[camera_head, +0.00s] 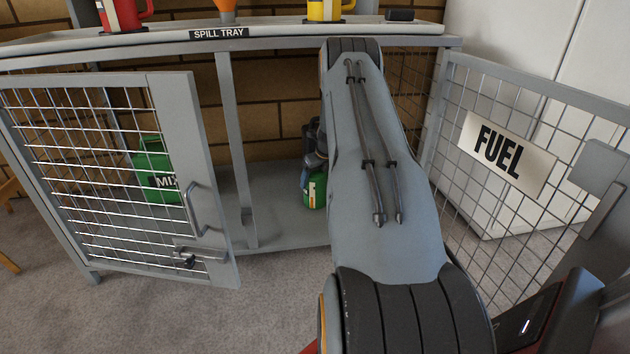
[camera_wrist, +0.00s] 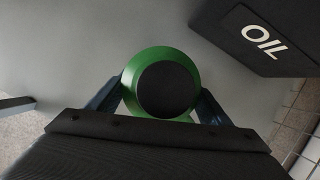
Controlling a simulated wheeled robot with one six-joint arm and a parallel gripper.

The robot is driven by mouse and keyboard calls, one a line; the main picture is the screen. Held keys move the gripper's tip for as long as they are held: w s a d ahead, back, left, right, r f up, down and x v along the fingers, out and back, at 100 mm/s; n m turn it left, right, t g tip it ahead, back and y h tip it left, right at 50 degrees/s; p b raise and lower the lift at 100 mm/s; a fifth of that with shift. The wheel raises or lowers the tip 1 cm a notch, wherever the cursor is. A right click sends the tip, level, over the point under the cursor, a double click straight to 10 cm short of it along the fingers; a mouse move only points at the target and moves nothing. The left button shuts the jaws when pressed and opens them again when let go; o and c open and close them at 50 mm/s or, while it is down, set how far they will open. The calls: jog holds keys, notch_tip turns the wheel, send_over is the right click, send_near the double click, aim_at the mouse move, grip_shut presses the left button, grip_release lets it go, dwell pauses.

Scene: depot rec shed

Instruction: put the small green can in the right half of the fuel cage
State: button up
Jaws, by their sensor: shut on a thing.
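The small green can (camera_head: 314,192) is inside the right half of the fuel cage, low over its grey floor (camera_head: 285,215). My arm hides part of it in the head view. In the wrist view the green can (camera_wrist: 132,98) shows from above with its dark round cap. My gripper (camera_wrist: 160,103) is shut on it, one finger on each side. I cannot tell whether the can touches the floor. The cage's right door (camera_head: 480,180), with the FUEL sign, stands open. The left mesh door (camera_head: 120,180) is in front of the left half.
A larger green MIX can (camera_head: 150,152) stands in the left half. A dark OIL container (camera_wrist: 262,35) is right of the held can in the wrist view. A post (camera_head: 237,150) divides the cage. The spill tray (camera_head: 270,38) on top holds a red can and a yellow can.

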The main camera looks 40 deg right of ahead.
jog(key=o, duration=1.5)
jog(key=shift+f, duration=0.1)
jog(key=p+v, duration=0.5)
jog(key=v, duration=0.7)
jog(key=shift+a, duration=0.1)
